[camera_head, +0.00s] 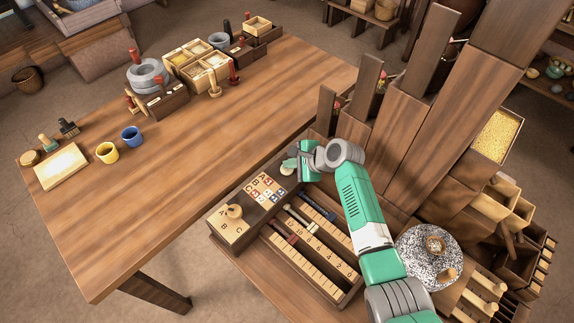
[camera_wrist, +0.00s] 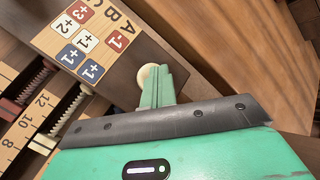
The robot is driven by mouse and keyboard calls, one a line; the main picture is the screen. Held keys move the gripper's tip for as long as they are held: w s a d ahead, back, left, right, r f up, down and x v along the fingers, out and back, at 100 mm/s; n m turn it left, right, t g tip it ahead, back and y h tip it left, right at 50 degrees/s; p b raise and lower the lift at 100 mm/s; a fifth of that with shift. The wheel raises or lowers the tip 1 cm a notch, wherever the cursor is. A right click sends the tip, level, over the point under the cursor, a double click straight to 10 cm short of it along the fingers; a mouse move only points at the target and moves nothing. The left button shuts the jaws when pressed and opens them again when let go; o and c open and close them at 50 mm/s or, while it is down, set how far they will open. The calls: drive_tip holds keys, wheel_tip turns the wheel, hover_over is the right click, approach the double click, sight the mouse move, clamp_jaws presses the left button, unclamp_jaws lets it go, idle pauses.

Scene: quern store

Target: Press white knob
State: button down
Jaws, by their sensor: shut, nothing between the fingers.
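The white knob (camera_wrist: 147,74) is a small round cream cap on the dark wooden box, next to a light panel of coloured number tiles. In the wrist view it shows beside and partly behind my green fingertips. In the head view the white knob (camera_head: 287,170) shows as a pale disc at the far corner of the box. My gripper (camera_wrist: 160,82) is shut and empty, its tips right over the knob's edge. In the head view my gripper (camera_head: 291,164) is at the same corner. I cannot tell whether the tips touch the knob.
The tile panel (camera_head: 266,187) and a board with a round wooden knob (camera_head: 234,212) share the box. Slotted number scales with sliders (camera_head: 303,219) lie in front. Tall wooden posts (camera_head: 410,105) stand close on the right. The large table (camera_head: 200,190) is mostly clear at its centre.

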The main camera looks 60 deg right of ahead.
sight(291, 170)
drive_tip(key=shift+r+p, duration=1.2)
drive_tip(key=shift+p, duration=0.2)
wheel_tip(291, 170, up, 5)
drive_tip(key=p, duration=0.5)
idle(0.4)
